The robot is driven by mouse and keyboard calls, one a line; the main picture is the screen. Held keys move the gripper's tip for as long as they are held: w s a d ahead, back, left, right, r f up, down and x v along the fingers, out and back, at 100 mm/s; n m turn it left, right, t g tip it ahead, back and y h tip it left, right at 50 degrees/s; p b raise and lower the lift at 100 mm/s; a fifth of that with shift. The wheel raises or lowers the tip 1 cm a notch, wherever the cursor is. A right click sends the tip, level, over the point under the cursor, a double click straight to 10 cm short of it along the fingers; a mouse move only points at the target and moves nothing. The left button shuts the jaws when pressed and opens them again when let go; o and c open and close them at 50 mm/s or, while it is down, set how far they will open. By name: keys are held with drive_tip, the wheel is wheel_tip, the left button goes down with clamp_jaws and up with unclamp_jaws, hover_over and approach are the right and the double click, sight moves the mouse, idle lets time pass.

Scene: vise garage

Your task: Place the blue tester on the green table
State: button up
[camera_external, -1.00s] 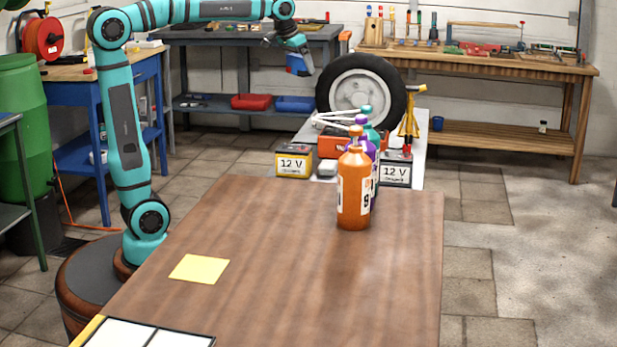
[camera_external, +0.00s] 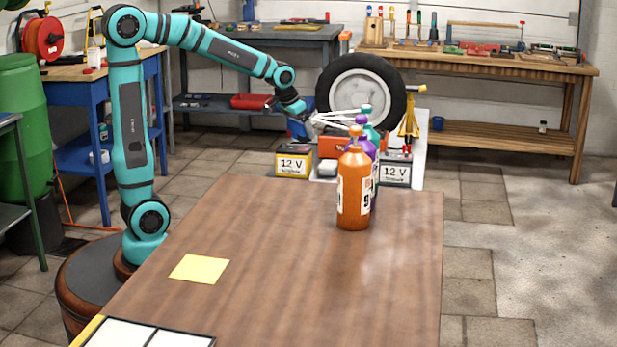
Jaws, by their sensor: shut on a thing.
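The green table (camera_external: 31,197) is at the far left edge, only partly in frame, with a green leg and a greyish top edge showing. The tester is far from it, on the other side of my arm.
A brown table (camera_external: 290,270) fills the front, with bottles (camera_external: 353,195) and a yellow note (camera_external: 199,269). A wheel (camera_external: 372,92), a yellow battery (camera_external: 293,165) and a yellow jack stand (camera_external: 409,115) are near the tester. A green barrel (camera_external: 22,125) stands by the green table.

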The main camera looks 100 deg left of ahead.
drive_tip(key=shift+f, duration=2.85)
drive_tip(key=shift+f, duration=0.55)
drive_tip(key=o, duration=0.8)
drive_tip(key=v, duration=1.7)
drive_tip(key=shift+r, duration=0.15)
